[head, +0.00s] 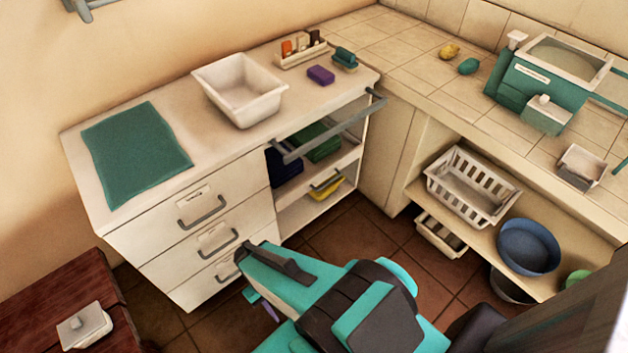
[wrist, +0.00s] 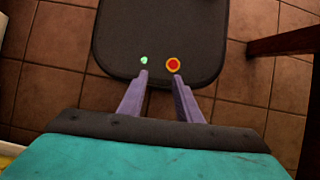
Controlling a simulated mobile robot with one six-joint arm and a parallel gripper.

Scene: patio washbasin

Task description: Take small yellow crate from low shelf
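The small yellow crate (head: 325,188) sits on the low shelf (head: 300,212) of the white cabinet, in the open bay right of the drawers. Only part of it shows under the shelf above. My gripper (head: 263,304) hangs low over the floor in front of the drawers, apart from the crate and partly hidden by my arm. In the wrist view my gripper (wrist: 160,77) has its two purple fingers apart with nothing between them. A yellow edge (wrist: 8,156) shows at the lower left there; I cannot tell what it is.
A rail (head: 330,130) runs across the bay's front, near dark blue and green (head: 318,142) items. A white basin (head: 240,90) and green mat (head: 135,150) lie on top. A white basket (head: 470,187) and blue bowl (head: 528,246) stand right. A dark red table (head: 65,290) is lower left.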

